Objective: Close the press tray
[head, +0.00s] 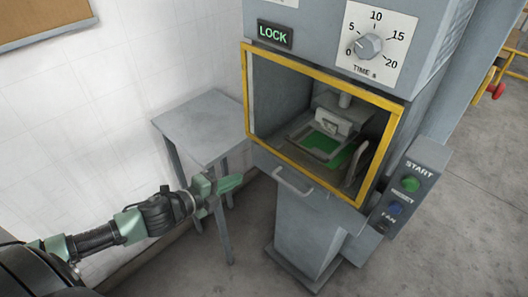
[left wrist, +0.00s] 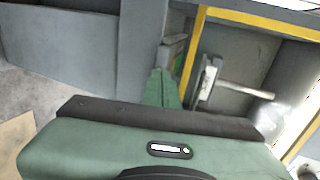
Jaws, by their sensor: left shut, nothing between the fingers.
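The grey press has an opening framed in yellow (head: 247,95). Inside it, a grey plate with green areas (head: 322,142) lies under the press head (head: 335,118). A grey bar handle (head: 293,182) sticks out from the front just below the yellow frame; I take it to be the tray's handle. The handle's tray looks close to the press front, but I cannot tell how far in it sits. My left gripper (head: 228,184) is shut and empty, left of the handle and apart from it. In the left wrist view its green finger (left wrist: 162,92) points toward the press. My right gripper is not in view.
A grey side table (head: 208,122) stands left of the press against the white wall. A control box with START (head: 410,184) and FAN (head: 394,208) buttons is at the press's right. A timer dial (head: 368,46) and LOCK sign (head: 275,34) are above. Floor is open at right.

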